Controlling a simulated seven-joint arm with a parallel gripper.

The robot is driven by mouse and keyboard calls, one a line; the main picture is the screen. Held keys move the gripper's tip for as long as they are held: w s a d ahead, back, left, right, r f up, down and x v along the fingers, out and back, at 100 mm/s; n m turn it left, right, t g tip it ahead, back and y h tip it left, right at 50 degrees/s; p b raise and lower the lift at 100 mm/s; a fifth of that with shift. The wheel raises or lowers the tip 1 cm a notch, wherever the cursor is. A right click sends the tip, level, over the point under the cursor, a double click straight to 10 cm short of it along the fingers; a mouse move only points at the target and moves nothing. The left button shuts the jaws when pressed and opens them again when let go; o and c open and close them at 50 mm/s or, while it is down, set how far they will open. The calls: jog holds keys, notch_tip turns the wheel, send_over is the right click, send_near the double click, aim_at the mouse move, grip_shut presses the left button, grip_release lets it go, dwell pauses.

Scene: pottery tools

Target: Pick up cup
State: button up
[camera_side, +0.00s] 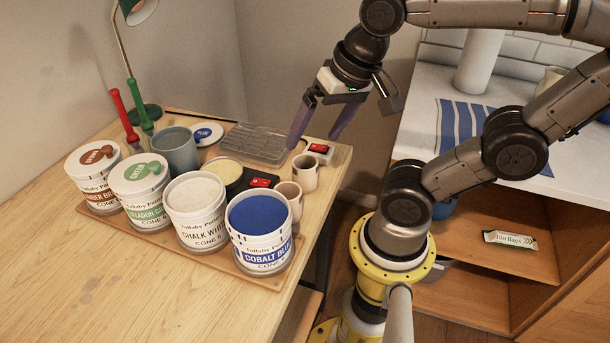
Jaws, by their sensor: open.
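A small beige cup (305,173) stands upright near the right edge of the wooden table. A second small beige cup (290,198) stands just in front of it, partly hidden by the cobalt blue tub. A larger grey cup (176,150) stands behind the paint tubs. My gripper (315,140) is open, with its two purple fingers pointing down. It is empty and appears to hang above and behind the small beige cups. I cannot tell its exact height over the table.
Several paint tubs, including a cobalt blue one (260,230), line a wooden board in front. The table's front left is clear.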

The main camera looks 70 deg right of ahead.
aim_at(305, 173)
jog(key=w+d+f+m+g, duration=0.35)
jog(key=w+d+m, duration=0.2)
jog(key=m, duration=0.45)
jog(key=shift+g, duration=0.45)
jog(key=f, duration=0.7)
jog(key=shift+s+d+f, duration=0.15)
jog(key=shift+s+f, duration=0.1)
jog(key=shift+s+d+f, duration=0.1)
jog(key=shift+f, duration=1.25)
jog(key=shift+s+d+f, duration=0.1)
jog(key=shift+f, duration=1.2)
grip_shut()
jog(key=shift+r, duration=0.1)
